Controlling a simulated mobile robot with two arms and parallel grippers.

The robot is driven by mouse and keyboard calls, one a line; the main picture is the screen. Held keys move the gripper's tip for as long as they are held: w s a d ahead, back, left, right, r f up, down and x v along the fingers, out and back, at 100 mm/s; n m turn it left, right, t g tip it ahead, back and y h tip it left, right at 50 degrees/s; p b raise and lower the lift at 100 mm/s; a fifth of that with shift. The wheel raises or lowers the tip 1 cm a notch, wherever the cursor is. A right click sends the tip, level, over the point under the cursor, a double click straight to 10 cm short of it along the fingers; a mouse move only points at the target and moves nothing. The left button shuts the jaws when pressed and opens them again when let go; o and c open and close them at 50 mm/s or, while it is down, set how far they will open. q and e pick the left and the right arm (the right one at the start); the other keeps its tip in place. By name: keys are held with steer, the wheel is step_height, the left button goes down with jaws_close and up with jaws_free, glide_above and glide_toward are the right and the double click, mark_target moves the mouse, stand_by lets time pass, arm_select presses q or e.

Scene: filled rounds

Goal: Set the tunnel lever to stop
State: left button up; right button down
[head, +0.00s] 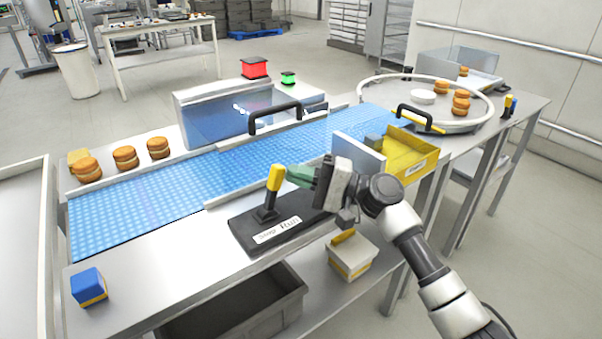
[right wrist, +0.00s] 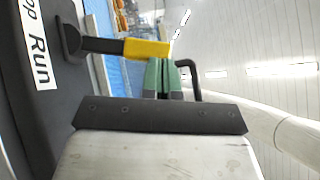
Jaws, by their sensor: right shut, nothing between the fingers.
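The tunnel lever (head: 275,179) has a yellow grip on a dark stem and rises from a black base (head: 247,232). A white label (head: 277,230) on the base reads Stop at its left end and Run at its right. The lever leans slightly right, toward the Run side. My right gripper (head: 291,174) is shut and empty, its green fingertips just right of the yellow grip. In the right wrist view the lever (right wrist: 145,48) ends close by the fingertips (right wrist: 164,66); I cannot tell whether they touch. My left gripper is out of view.
Behind the lever runs a blue conveyor (head: 145,195) with a clear tunnel cover (head: 225,112). Filled rounds (head: 126,158) stand at the left. A yellow bin (head: 408,160) is beyond my right gripper. A blue block (head: 88,286) sits at the table's front left.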

steer(key=shift+s+a+r+n+g+h+p, duration=0.3)
steer(key=shift+s+a+r+n+h+p, duration=0.1)
steer(key=shift+a+r+n+p, duration=0.1)
steer(key=s+a+r+n+h+p, duration=0.1)
steer(key=s+a+n+h+p, duration=0.2)
steer(key=a+n+h+p, duration=0.1)
steer(key=shift+s+a+p, duration=0.35)
steer(key=shift+a+p, duration=0.25)
steer(key=shift+p, duration=0.7)
